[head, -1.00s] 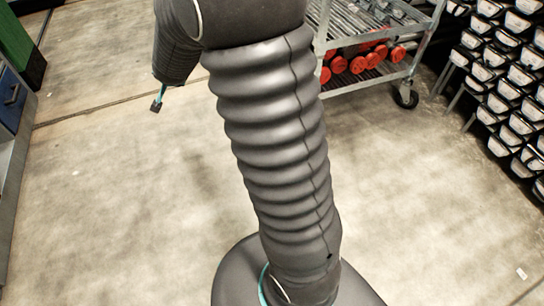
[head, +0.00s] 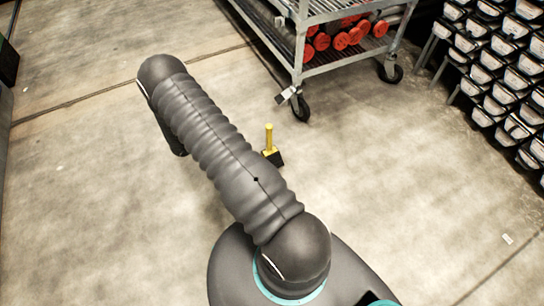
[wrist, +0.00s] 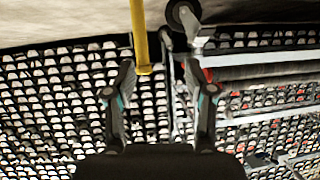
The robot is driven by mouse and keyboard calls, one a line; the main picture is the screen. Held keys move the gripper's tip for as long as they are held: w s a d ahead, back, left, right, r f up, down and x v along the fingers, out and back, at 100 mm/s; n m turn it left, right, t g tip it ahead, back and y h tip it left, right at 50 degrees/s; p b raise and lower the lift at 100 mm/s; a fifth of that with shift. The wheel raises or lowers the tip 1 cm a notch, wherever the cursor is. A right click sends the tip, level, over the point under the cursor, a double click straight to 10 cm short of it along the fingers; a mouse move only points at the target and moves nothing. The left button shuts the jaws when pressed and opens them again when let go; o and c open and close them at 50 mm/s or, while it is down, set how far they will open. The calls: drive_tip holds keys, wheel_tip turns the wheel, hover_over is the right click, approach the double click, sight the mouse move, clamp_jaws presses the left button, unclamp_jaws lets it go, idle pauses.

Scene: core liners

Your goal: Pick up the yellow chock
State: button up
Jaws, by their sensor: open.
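The yellow chock (head: 269,139) stands on the floor in the head view, right of my arm, with an upright yellow handle and a dark lower part. Part of its base is hidden behind the arm. In the wrist view a yellow post (wrist: 141,40), which looks like the chock's handle, comes down from the top edge. Its end is near the left fingertip, left of the middle between the fingers. My gripper (wrist: 158,75) is open, with nothing held between its fingers. In the head view my gripper is hidden behind the arm.
A metal cart (head: 298,66) on casters, with orange-ended items on its lower shelf, stands just behind the chock. A rack of dark bins with white labels (head: 500,75) fills the right side. The floor left of the arm is clear.

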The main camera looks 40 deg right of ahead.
sight(267, 139)
drive_tip(key=shift+g+h, duration=0.3)
drive_tip(key=shift+g, duration=0.3)
drive_tip(key=s+d+f, duration=0.1)
drive_tip(key=d, duration=0.1)
drive_tip(key=s+d+f, duration=0.1)
drive_tip(key=d+f, duration=0.1)
drive_tip(key=s+d+f, duration=0.1)
drive_tip(key=s+d, duration=0.1)
drive_tip(key=d, duration=0.1)
drive_tip(key=shift+f, duration=0.35)
drive_tip(key=shift+x, duration=3.15)
drive_tip(key=shift+f, duration=0.2)
drive_tip(key=shift+c, duration=0.2)
drive_tip(key=shift+w, duration=0.1)
clamp_jaws()
